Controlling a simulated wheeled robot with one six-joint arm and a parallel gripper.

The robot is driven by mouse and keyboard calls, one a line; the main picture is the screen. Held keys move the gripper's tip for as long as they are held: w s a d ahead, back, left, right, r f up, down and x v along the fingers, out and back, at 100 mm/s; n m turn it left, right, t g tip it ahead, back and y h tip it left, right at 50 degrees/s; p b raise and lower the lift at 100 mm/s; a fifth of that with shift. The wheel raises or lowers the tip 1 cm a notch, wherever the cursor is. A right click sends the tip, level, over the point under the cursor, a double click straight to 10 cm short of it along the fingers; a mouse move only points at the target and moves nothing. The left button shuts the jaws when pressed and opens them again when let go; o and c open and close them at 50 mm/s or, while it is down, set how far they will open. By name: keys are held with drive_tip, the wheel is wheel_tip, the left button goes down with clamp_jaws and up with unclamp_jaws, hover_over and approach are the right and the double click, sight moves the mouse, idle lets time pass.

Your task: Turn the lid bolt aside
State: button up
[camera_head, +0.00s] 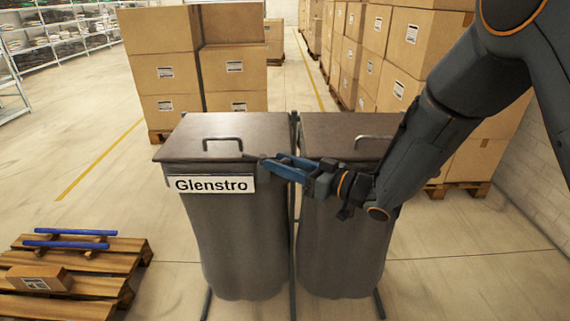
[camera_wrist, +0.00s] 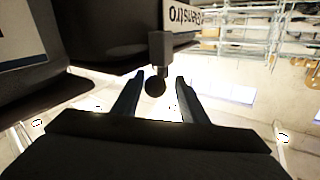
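The left bin (camera_head: 238,240) is grey, with a flat brown lid (camera_head: 265,130) that lies shut and a white label (camera_head: 212,184) reading "Glenstro". The lid bolt (camera_wrist: 155,72), a dark stem with a round knob, hangs beside the label in the wrist view. In the head view my gripper hides most of it. My gripper (camera_head: 270,163) is at the lid's front right corner. In the wrist view my gripper (camera_wrist: 158,80) is open, one finger on each side of the knob, with a visible gap on both sides.
A second lidded bin (camera_head: 340,245) stands close on the right, partly behind my arm. Stacked cartons (camera_head: 165,75) stand behind. A pallet (camera_head: 75,275) with blue bars and a small carton (camera_head: 40,279) lies at the lower left.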

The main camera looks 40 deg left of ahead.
drive_tip(key=shift+w+d+f, duration=0.1)
drive_tip(key=shift+w+d, duration=0.15)
drive_tip(key=shift+w, duration=0.2)
drive_tip(key=d+p, duration=0.1)
drive_tip(key=d, duration=0.7)
drive_tip(key=shift+w, duration=0.3)
